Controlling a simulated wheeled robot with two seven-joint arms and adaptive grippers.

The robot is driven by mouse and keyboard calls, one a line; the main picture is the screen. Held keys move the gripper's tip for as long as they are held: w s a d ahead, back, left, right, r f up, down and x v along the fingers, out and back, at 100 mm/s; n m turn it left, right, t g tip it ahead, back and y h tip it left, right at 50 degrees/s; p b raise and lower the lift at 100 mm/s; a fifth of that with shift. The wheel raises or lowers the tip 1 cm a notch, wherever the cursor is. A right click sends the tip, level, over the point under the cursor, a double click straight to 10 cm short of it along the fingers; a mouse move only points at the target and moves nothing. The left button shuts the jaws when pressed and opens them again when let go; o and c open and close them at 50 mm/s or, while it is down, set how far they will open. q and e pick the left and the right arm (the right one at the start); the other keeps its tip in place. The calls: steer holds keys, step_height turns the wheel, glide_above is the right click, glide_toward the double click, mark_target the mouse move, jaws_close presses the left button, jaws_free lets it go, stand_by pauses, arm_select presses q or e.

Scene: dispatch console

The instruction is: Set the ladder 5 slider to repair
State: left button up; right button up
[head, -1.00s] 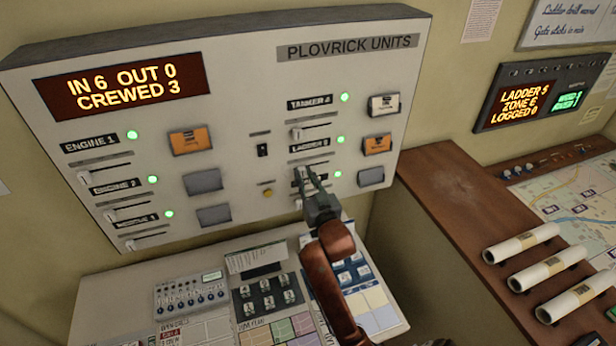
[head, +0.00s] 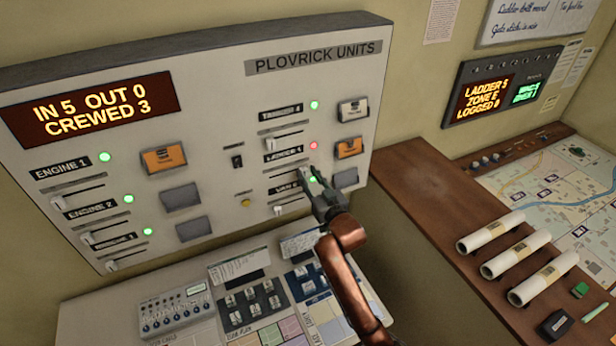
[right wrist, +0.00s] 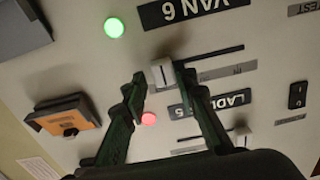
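The ladder 5 label (head: 284,155) is on the right half of the wall panel, with a red light (head: 313,145) beside it. In the right wrist view, which is upside down, the white ladder 5 slider knob (right wrist: 162,74) sits at the end of its slot nearest the lights. My right gripper (head: 313,178) is open, its fingertips either side of that knob. One finger looks against the knob and the other stands slightly apart. In the head view the fingertips partly hide the knob. My left gripper is not in view.
The van 6 slider (head: 279,209) lies just below and the tanker 4 slider (head: 269,144) just above. The panel display (head: 90,108) reads IN 5 OUT 0 CREWED 3. An orange cover (head: 348,147) is to the right. A sloped desk (head: 130,296) lies below.

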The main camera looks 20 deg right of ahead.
steer(key=shift+o, duration=1)
steer(key=shift+s+f, duration=0.1)
steer(key=shift+s, duration=0.3)
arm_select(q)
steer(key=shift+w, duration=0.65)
arm_select(e)
steer(key=s, duration=1.1)
steer(key=shift+s, duration=0.15)
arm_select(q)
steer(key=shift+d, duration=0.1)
